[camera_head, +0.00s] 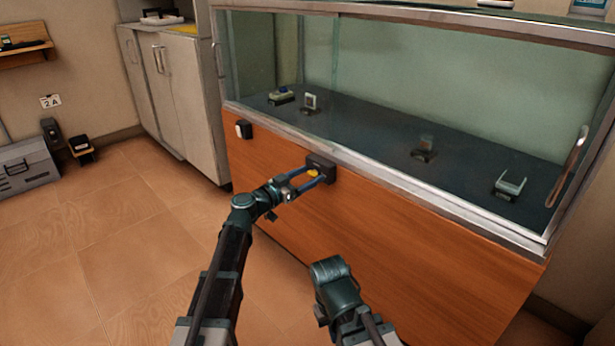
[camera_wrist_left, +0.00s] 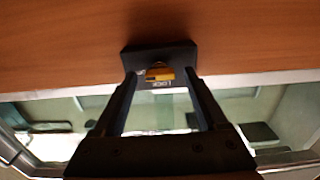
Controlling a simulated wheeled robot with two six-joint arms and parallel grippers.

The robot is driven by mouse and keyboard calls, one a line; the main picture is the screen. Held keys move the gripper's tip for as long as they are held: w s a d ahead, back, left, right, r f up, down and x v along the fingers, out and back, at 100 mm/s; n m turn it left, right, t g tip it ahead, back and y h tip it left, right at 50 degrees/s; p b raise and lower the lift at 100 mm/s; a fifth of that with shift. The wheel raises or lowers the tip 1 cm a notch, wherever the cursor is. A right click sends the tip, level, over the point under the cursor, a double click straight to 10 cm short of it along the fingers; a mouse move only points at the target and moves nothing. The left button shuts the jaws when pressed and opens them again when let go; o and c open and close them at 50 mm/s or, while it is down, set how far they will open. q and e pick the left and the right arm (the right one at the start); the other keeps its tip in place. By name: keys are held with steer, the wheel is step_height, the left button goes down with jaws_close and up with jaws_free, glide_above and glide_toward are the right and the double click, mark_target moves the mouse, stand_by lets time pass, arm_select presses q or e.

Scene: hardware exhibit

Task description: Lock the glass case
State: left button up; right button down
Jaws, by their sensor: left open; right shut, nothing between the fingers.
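The glass case (camera_head: 430,95) has a metal frame and sliding glass panes above a wooden front. A dark lock box (camera_head: 322,163) sits on the wood just below the metal sill, with a yellow knob (camera_head: 313,173) on it. In the left wrist view, the lock box (camera_wrist_left: 183,54) carries the word LOCK beside the yellow knob (camera_wrist_left: 159,71). My left gripper (camera_head: 312,177) is open, its fingers on either side of the knob; I cannot tell whether they touch it. My right gripper (camera_head: 331,272) is lower, apart from the case front, shut and empty; its fingertips are hard to make out.
Several small exhibits stand inside the case. A light cabinet (camera_head: 180,90) stands left of it, and a grey box (camera_head: 25,168) lies by the wall.

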arm_select(q)
jaws_close()
steer(key=shift+n, duration=0.3)
steer(key=n, duration=0.4)
steer(key=shift+a, duration=0.1)
steer(key=n, duration=0.4)
steer(key=shift+w+f, duration=0.1)
steer(key=n, duration=0.9)
steer(key=shift+a+f, duration=0.1)
steer(key=shift+n, duration=0.3)
stand_by(0.3)
